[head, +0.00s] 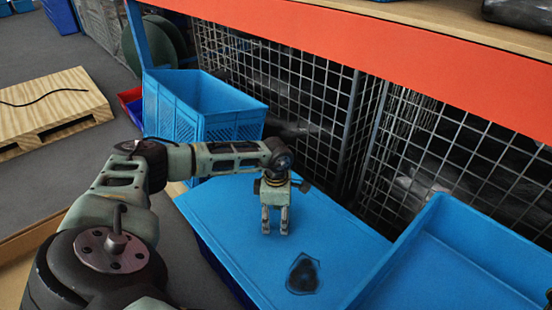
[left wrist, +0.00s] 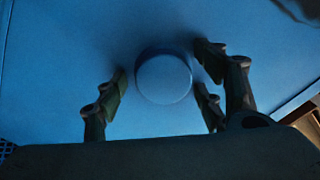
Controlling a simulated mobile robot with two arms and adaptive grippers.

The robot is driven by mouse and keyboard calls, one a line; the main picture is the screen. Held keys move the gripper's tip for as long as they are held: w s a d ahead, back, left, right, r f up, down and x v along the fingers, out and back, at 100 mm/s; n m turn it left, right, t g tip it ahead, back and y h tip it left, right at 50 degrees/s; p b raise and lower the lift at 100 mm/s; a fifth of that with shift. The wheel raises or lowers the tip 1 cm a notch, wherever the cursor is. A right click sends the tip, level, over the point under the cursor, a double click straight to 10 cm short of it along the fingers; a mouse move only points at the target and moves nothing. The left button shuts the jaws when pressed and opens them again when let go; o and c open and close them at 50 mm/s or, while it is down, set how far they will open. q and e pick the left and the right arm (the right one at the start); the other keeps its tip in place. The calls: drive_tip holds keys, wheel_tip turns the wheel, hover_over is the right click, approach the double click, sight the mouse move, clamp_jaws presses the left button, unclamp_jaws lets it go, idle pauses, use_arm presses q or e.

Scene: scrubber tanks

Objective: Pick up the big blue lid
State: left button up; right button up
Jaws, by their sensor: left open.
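The big blue lid (head: 335,240) is a wide flat blue panel lying in front of the wire mesh. It fills most of the left wrist view (left wrist: 60,60). A round blue knob (left wrist: 163,80) stands on it. My left gripper (head: 275,230) points down over the lid in the head view and hides the knob there. In the left wrist view the left gripper (left wrist: 160,90) is open, with its fingers on both sides of the knob. I cannot tell whether they touch it. My right gripper is not in view.
A blue crate (head: 200,105) stands behind my left arm. An open blue tray (head: 465,250) lies to the right of the lid. A dark patch (head: 303,274) marks the lid. Wire mesh (head: 285,85) and an orange shelf beam (head: 400,40) close off the back. A wooden pallet (head: 60,100) lies at left.

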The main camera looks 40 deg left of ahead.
use_arm(q)
drive_tip(key=shift+c, duration=0.2)
drive_tip(key=shift+r, duration=0.1)
clamp_jaws()
